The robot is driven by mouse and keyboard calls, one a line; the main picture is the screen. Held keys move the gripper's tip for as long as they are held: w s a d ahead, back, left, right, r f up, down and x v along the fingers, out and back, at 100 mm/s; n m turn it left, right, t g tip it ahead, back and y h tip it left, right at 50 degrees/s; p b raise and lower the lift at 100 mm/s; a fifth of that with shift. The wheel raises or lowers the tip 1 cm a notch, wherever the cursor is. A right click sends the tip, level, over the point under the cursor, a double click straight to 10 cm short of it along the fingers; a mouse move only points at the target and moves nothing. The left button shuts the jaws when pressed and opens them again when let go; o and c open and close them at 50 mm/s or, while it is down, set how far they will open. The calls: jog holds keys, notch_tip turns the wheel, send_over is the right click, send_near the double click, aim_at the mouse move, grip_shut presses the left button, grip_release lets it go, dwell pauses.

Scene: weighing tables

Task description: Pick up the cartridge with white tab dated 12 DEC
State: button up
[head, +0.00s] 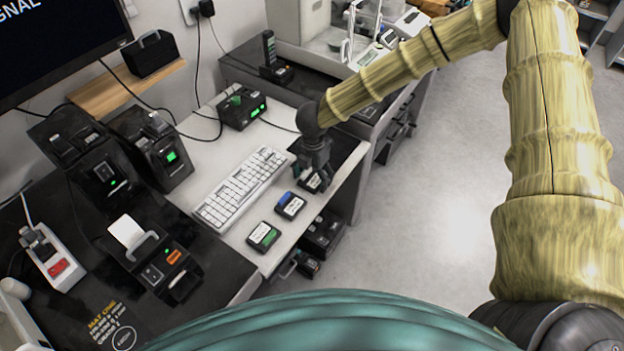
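Three small dark cartridges lie in a row near the front edge of the white tabletop in the head view. The nearest cartridge (264,236) has a green tab, and the middle cartridge (290,206) has a blue tab. The farthest cartridge (312,183) shows a pale face and is partly hidden by my gripper. My gripper (316,172) points down right at this farthest cartridge. The fingers are small and dark here, so I cannot tell whether they are open or closed on it. The dates on the labels are too small to read.
A white keyboard (241,188) lies left of the cartridges. A black box with a green display (242,108) stands behind it. Dark devices, including a printer (131,236), crowd the left table. Open drawers (322,235) sit under the front edge. The floor (430,200) at right is clear.

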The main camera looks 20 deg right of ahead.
jog(key=c, duration=0.7)
jog(key=shift+r, duration=0.15)
